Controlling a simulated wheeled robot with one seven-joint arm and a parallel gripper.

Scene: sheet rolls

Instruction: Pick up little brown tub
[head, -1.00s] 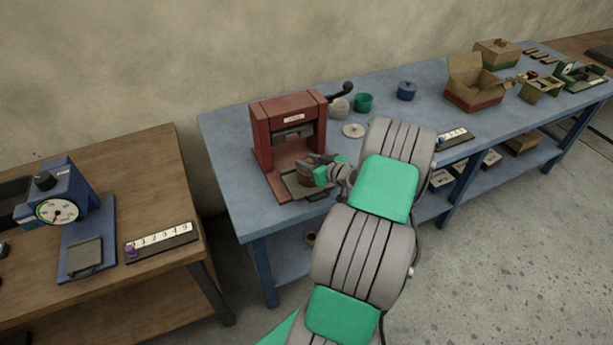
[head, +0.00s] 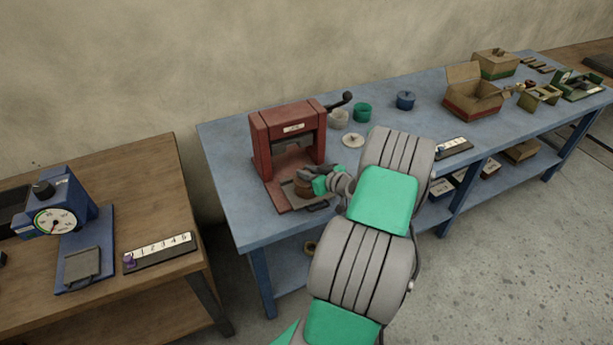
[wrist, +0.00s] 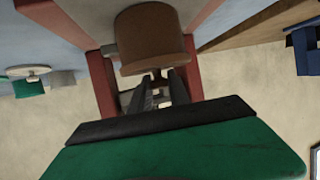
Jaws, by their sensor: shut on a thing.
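The little brown tub (head: 302,188) is at the front plate of the red press in the head view. In the wrist view the tub (wrist: 153,40) shows large at the top middle, its side smooth and brown. My gripper (head: 313,175) reaches it from the right, with the dark fingers at the tub. In the wrist view the fingers (wrist: 157,84) run up to the tub's edge, and my gripper is shut on it. The fingertips' contact is partly hidden. I cannot tell whether the tub touches the plate.
The red press (head: 289,140) with its black lever stands close behind the tub. A pale lid (head: 353,140), a cream pot (head: 338,119), a green pot (head: 362,112) and a blue pot (head: 405,100) stand to the right on the blue table (head: 232,178).

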